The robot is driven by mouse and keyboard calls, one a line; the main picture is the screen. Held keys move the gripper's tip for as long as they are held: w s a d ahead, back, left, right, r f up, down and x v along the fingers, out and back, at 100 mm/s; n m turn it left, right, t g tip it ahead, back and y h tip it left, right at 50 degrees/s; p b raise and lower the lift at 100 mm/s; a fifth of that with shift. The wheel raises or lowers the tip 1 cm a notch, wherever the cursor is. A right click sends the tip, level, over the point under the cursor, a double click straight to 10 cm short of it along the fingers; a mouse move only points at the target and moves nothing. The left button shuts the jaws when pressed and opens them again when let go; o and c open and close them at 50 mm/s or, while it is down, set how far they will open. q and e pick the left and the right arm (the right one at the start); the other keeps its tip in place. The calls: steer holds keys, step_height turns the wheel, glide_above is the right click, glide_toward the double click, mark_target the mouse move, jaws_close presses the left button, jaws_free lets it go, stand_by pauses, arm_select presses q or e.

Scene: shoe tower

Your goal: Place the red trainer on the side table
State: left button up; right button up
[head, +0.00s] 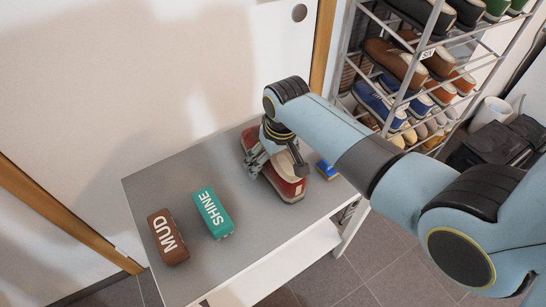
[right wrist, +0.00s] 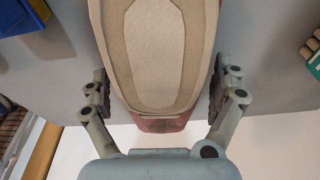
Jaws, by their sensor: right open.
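The red trainer (head: 284,184) sits on the grey side table (head: 262,232), near its back right part. In the right wrist view the trainer (right wrist: 158,60) fills the upper middle, with its beige inside facing the camera and its red end low. My right gripper (head: 275,165) is directly over the trainer in the head view. In the right wrist view its two fingers (right wrist: 160,98) stand open, one on each side of the shoe. The fingers are close to the shoe's sides; I cannot tell if they touch. My left gripper is not in view.
A brown MUD brush (head: 167,238) and a green SHINE brush (head: 213,213) lie on the table's left part. A small blue and yellow item (head: 326,169) lies right of the trainer. A shoe rack (head: 420,75) with several shoes stands at the back right.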

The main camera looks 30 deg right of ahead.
steer(key=p+v, duration=0.2)
steer(key=v, duration=1)
steer(key=shift+s, duration=0.1)
